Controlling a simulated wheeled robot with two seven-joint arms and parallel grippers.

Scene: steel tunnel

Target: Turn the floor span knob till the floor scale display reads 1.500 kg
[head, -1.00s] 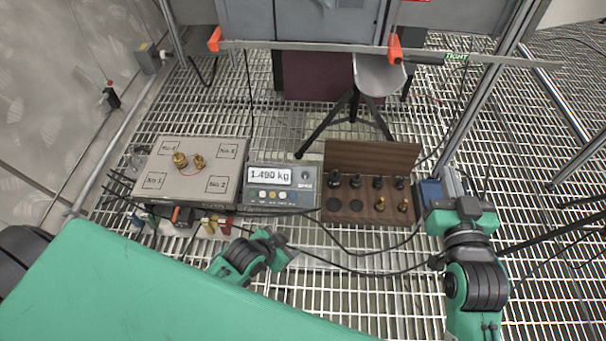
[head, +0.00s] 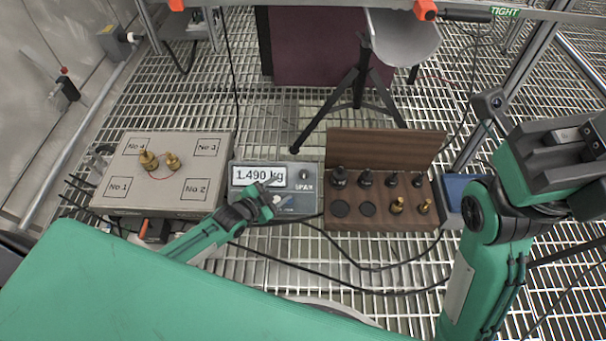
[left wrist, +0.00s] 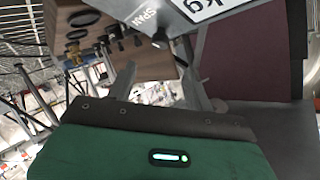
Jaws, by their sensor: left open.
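The floor scale display (head: 258,175) reads 1.490 kg. The black floor span knob (head: 304,174) is at the right end of its grey housing, above the word SPAN. My left gripper (head: 278,198) is over the lower front of the housing, close to the knob, and covers some of the buttons. In the left wrist view the two fingers of the left gripper (left wrist: 160,78) are apart with nothing between them. The dark knob (left wrist: 161,40) shows just beyond the fingertips, next to SPAN. No contact shows.
The scale platform (head: 120,197) at the left bears two brass weights (head: 148,160). A wooden weight box (head: 385,222) with several weights stands right of the display. A tripod (head: 360,80) is behind, over the floor grating. Cables run in front of the display and box.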

